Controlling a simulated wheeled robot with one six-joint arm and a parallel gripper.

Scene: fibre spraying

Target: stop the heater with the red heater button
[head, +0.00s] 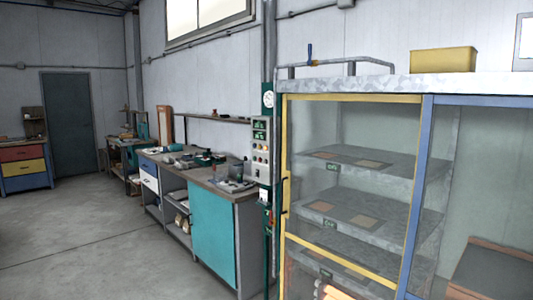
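A narrow control panel (261,148) is fixed to a dark green post (269,240) at the left edge of a glass-fronted cabinet. It carries small displays at the top and several small round buttons below, pale, yellowish and reddish. They are too small to tell which one is the red heater button. A round white gauge (268,99) sits above the panel. A grey box (263,196) with a pale label is below it. My gripper is not in view.
The cabinet has a yellow-framed door (284,215), which looks closed, and shelves (360,160) with flat samples. A teal-fronted workbench (225,235) with tools stands left of the post. Open concrete floor (90,240) lies at left. A yellow bin (443,60) sits on top.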

